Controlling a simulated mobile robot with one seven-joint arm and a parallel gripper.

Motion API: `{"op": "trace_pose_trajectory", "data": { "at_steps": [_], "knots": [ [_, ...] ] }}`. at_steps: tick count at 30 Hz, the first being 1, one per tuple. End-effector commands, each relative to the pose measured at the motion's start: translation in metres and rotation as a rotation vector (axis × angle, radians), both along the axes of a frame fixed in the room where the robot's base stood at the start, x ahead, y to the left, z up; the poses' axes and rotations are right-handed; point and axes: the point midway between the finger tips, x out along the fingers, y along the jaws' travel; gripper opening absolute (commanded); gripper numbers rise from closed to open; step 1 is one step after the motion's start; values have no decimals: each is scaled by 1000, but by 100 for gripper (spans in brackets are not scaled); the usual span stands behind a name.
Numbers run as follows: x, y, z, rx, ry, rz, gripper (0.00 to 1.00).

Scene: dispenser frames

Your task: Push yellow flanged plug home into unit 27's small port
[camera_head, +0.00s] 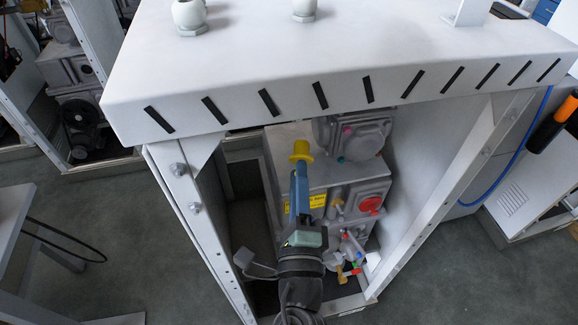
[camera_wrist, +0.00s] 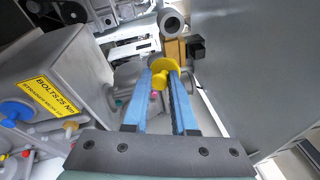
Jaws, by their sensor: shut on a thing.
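The yellow flanged plug (camera_head: 302,151) is at the tips of my gripper (camera_head: 300,166) in the head view, in front of the grey machine block. In the wrist view the plug (camera_wrist: 163,76) sits between the two blue fingers of my gripper (camera_wrist: 163,84), which are shut on it. Its flange and a short round stub show. The plug appears clear of the surfaces around it. No number 27 is readable, and I cannot tell which opening is the small port.
A white frame (camera_head: 333,95) with a striped edge surrounds the grey machine (camera_head: 290,140). A yellow bolts label (camera_wrist: 47,96) and a blue knob (camera_wrist: 15,112) are at left in the wrist view. A grey panel (camera_wrist: 250,70) stands close on the right.

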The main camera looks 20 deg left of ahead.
Motion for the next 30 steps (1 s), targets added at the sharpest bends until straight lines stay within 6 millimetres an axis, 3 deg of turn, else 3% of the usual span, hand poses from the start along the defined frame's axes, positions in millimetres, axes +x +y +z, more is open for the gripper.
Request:
{"op": "trace_pose_trajectory", "data": {
  "at_steps": [8,20,30],
  "knots": [
    [4,1,6,0,-20,26,0],
    [-3,14,41,-3,-74,163,0],
    [-5,15,45,-1,-72,173,0]
  ]
}}
